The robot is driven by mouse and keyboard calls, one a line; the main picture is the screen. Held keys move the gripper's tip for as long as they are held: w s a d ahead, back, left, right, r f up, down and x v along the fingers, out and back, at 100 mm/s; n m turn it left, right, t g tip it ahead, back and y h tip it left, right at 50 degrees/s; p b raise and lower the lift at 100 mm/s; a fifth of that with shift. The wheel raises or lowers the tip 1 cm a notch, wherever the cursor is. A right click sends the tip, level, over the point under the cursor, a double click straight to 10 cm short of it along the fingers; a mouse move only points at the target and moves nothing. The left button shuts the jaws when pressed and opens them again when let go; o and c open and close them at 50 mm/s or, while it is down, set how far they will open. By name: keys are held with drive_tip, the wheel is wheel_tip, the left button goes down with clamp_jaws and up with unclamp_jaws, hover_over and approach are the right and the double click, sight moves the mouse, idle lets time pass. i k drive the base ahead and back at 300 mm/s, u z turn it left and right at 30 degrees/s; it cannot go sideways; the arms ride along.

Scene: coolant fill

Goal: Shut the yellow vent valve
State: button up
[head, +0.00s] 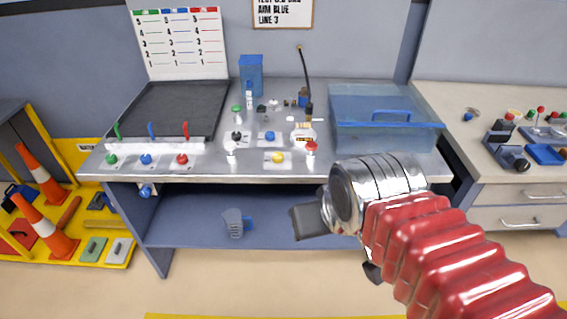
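A yellow knob (278,157), which looks like the vent valve, sits on a small pale plate near the front edge of the steel bench. Whether the valve stands open or shut is too small to tell. My gripper (310,222) is in front of the bench, below and to the right of the yellow knob and apart from it. One dark grey finger shows at its left end. The rest is largely hidden behind my wrist, so its opening cannot be made out.
A blue knob (270,136) and a red-topped fitting (311,148) stand close to the yellow knob. A clear blue lidded bin (380,118) is to the right. Green, blue and red levers line the left, before a dark tray (170,108). A grey jug (235,222) sits below.

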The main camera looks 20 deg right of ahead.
sight(278, 157)
drive_tip(key=k, duration=0.25)
drive_tip(key=z, duration=0.25)
drive_tip(key=i, duration=1.25)
drive_tip(key=u, duration=0.35)
